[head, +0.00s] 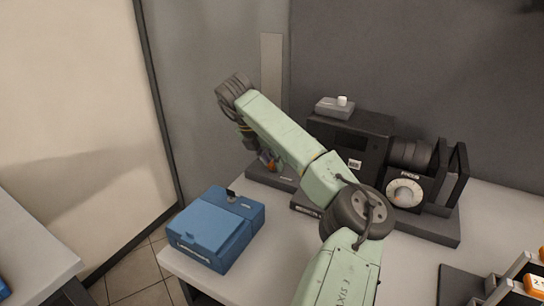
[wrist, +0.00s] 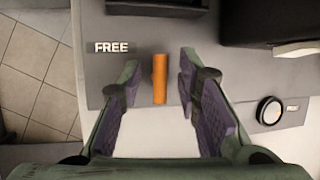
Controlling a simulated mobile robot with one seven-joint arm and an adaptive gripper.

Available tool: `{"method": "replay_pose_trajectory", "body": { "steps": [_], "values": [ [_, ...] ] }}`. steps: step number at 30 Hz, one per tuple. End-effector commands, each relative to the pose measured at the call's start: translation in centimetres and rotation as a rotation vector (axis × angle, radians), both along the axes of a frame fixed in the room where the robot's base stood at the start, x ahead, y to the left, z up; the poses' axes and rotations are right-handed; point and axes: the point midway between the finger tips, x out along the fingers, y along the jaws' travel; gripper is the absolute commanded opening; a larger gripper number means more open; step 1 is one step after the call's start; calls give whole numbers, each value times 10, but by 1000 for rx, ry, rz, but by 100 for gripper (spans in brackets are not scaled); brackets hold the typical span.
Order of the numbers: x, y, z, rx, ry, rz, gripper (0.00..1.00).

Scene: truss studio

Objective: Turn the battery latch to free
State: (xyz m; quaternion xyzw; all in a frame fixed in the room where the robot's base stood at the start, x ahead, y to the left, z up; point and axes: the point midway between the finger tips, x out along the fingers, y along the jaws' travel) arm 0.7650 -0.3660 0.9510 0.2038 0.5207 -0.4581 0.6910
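The orange latch lever (wrist: 160,78) stands out from a dark grey plate (wrist: 108,75) in the wrist view, its long side running up and down the picture. The white word FREE (wrist: 111,47) is printed on the plate to its left. My gripper (wrist: 160,82) is open, with one finger on each side of the lever and a visible gap on both sides. In the head view my gripper (head: 264,160) is low over the left end of the camera rig, where a bit of orange shows beside it. My arm hides part of the rig.
A black camera body (head: 350,147) with a FOCUS dial (head: 404,193) stands right of my gripper. A blue case (head: 216,228) sits at the table's left front corner. A round white button (wrist: 269,110) is right of my fingers. Bare tabletop lies in front.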

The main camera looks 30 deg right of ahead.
Motion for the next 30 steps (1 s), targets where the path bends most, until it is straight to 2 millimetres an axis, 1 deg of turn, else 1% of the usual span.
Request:
{"method": "replay_pose_trajectory", "body": {
  "steps": [7,21,30],
  "values": [
    [0,0,-1,-1,0,0,31],
    [0,-1,0,0,0,-1,0],
    [-1,-1,0,-1,1,0,0]
  ]
}}
